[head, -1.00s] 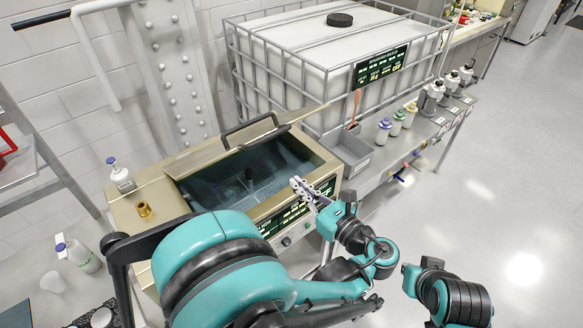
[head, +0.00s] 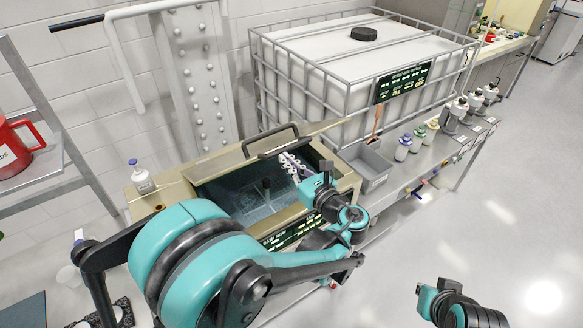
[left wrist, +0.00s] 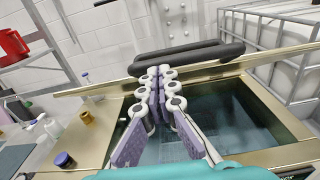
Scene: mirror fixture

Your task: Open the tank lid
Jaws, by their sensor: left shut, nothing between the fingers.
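The brass-coloured tank lid (head: 228,163) is raised at a tilt along the back of the tank (head: 345,188), seen nearly edge-on. Its black handle (head: 270,140) stands at its upper edge. The tank's dark basin is visible below. My left gripper (head: 291,163) is over the opening, in front of the lid and just below the handle. In the left wrist view, the left gripper (left wrist: 160,76) is shut and empty; its tips overlap the lid (left wrist: 90,84) and handle (left wrist: 188,60) in the picture. Contact cannot be told.
A caged white container (head: 330,75) stands behind the tank at the right. A grey bin (head: 368,168) and several bottles sit on the bench right of the tank. A white bottle (head: 143,180) stands on the tank's left end. A red jug (head: 15,150) is on the left shelf.

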